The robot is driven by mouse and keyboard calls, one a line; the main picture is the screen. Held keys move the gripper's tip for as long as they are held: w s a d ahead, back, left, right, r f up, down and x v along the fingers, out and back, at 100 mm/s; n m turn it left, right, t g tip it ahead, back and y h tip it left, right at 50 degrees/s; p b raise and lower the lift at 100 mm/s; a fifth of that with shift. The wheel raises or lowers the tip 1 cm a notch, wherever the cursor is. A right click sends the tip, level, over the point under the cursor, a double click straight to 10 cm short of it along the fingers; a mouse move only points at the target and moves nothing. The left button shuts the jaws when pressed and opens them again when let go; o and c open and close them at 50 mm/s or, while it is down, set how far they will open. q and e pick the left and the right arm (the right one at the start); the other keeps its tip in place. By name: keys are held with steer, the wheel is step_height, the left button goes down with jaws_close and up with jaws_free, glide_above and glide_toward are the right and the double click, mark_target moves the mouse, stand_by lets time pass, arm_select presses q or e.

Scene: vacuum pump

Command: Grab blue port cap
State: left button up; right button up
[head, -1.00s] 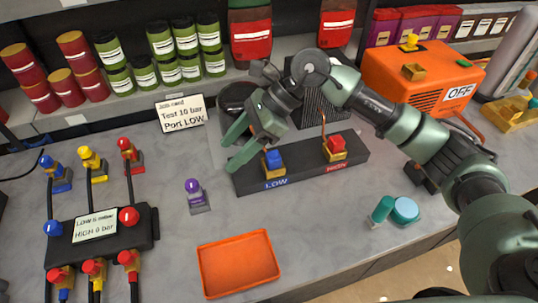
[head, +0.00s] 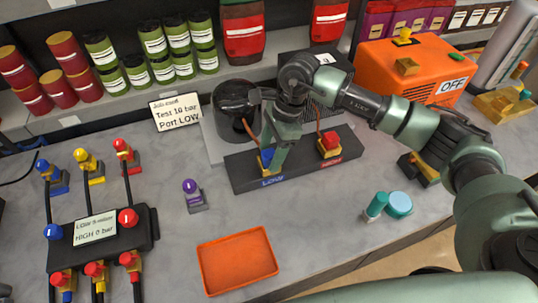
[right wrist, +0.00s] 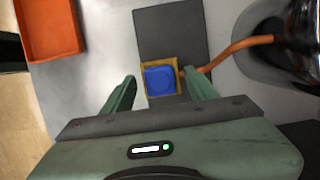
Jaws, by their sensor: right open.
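The blue port cap (head: 266,157) sits on a brass fitting at the LOW end of the dark port block (head: 243,183), partly hidden by my right gripper in the head view. In the right wrist view the blue cap (right wrist: 160,80) shows as a square top inside a brass rim. My right gripper (head: 272,162) points down over it, open, with its fingers (right wrist: 159,76) to either side of the cap in the wrist view. I cannot tell whether they touch it. My left gripper is not in view.
A red cap (head: 329,140) sits at the HIGH end of the block. The black pump (head: 234,104) with an orange tube stands close behind. An orange tray (head: 238,262), a purple-topped valve (head: 192,192) and a manifold (head: 100,240) are on the counter.

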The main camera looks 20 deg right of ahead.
jaws_close()
